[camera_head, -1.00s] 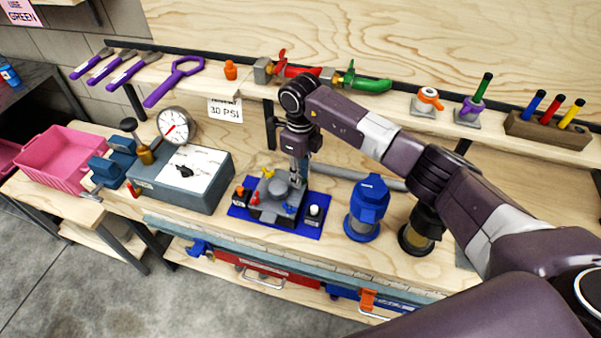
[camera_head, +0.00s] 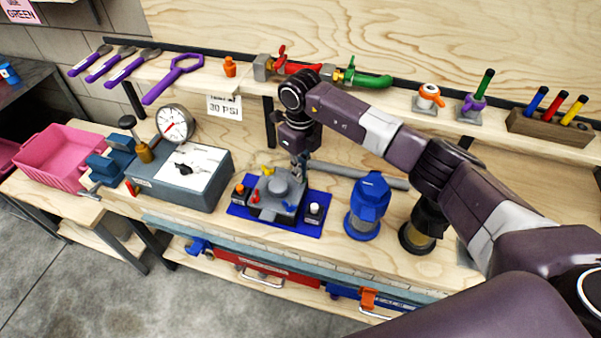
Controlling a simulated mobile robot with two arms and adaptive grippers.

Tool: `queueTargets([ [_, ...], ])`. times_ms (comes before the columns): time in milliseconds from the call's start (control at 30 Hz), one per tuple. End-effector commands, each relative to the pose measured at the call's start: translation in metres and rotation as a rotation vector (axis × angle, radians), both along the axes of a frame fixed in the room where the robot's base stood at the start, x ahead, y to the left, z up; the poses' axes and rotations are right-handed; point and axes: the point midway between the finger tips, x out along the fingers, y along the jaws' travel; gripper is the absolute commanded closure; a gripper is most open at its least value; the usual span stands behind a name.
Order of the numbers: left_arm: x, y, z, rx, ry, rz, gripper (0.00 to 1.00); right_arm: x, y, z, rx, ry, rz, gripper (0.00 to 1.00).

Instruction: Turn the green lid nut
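A grey lidded housing (camera_head: 277,204) sits on a blue mat (camera_head: 318,219) in the middle of the bench. Small coloured nuts stand around its lid: a yellow one (camera_head: 268,170), a red one (camera_head: 256,196) and a blue one (camera_head: 289,207). I cannot make out a green nut; the back right of the lid is partly covered by my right gripper. My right gripper (camera_head: 299,173) points down at the lid's back right edge. Its fingers are too small to tell whether they are open or touching anything. My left gripper is out of view.
A grey gauge box (camera_head: 181,178) stands left of the mat, and a blue filter housing (camera_head: 368,208) and a dark one (camera_head: 421,232) stand right of it. A shelf (camera_head: 445,122) with tools and valves runs behind. A pink bin (camera_head: 68,158) is at far left.

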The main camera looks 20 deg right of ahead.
Motion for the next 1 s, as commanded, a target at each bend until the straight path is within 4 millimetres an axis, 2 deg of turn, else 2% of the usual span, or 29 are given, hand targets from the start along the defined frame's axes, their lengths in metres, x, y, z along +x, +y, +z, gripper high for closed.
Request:
queueTargets([
  [400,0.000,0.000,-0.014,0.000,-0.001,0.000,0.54,0.001,-0.001,-0.001,-0.002,-0.002,-0.393,1.00],
  [1000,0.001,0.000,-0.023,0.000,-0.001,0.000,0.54,0.001,-0.001,0.001,0.000,-0.001,-0.919,1.00],
])
